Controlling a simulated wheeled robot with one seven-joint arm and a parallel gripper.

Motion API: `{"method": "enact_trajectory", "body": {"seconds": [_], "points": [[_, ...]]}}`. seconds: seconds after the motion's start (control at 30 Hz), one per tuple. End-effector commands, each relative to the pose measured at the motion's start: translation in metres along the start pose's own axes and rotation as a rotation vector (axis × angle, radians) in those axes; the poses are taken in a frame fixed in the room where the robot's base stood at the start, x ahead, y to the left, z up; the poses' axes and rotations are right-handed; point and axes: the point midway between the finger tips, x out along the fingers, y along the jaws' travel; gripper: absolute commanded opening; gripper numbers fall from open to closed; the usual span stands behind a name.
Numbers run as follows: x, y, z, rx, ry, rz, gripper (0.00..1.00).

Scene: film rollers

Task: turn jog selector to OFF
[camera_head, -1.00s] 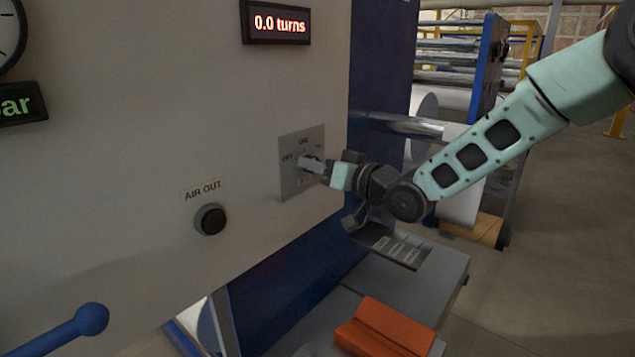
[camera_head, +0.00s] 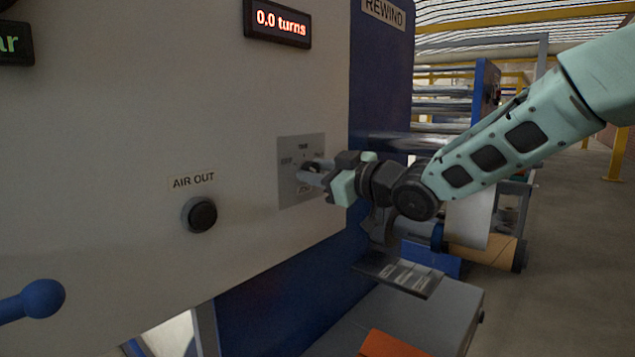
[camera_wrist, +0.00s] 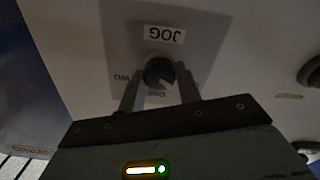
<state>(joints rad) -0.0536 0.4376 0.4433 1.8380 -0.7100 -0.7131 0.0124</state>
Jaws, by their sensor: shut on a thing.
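The jog selector is a dark round knob (camera_wrist: 158,73) on a grey plate (camera_head: 290,192) on the pale machine panel. In the wrist view the plate is upside down, with a JOG label (camera_wrist: 164,34) and small position words around the knob. A light line on the knob points down and right in that view. I cannot read for sure which word it points at. My gripper (camera_wrist: 160,82) has one finger on each side of the knob and is shut on it. In the head view my gripper (camera_head: 314,174) hides most of the knob.
A black AIR OUT button (camera_head: 199,214) sits left of the plate. A display (camera_head: 278,24) above reads 0.0 turns. A blue ball-ended lever (camera_head: 42,298) is at lower left. A grey cabinet (camera_head: 445,310) with an orange thing (camera_head: 392,345) stands below my arm.

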Motion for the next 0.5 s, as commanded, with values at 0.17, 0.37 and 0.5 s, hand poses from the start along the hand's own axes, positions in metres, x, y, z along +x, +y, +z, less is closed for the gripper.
{"method": "enact_trajectory", "body": {"seconds": [0.17,0.37,0.5], "points": [[-0.0003,0.0,0.0011,-0.025,-0.002,0.0,0.11],[-0.0003,0.0002,0.0005,-0.03,-0.002,0.0,0.11],[-0.0003,0.0002,0.0005,-0.03,-0.002,0.0,0.11]]}}
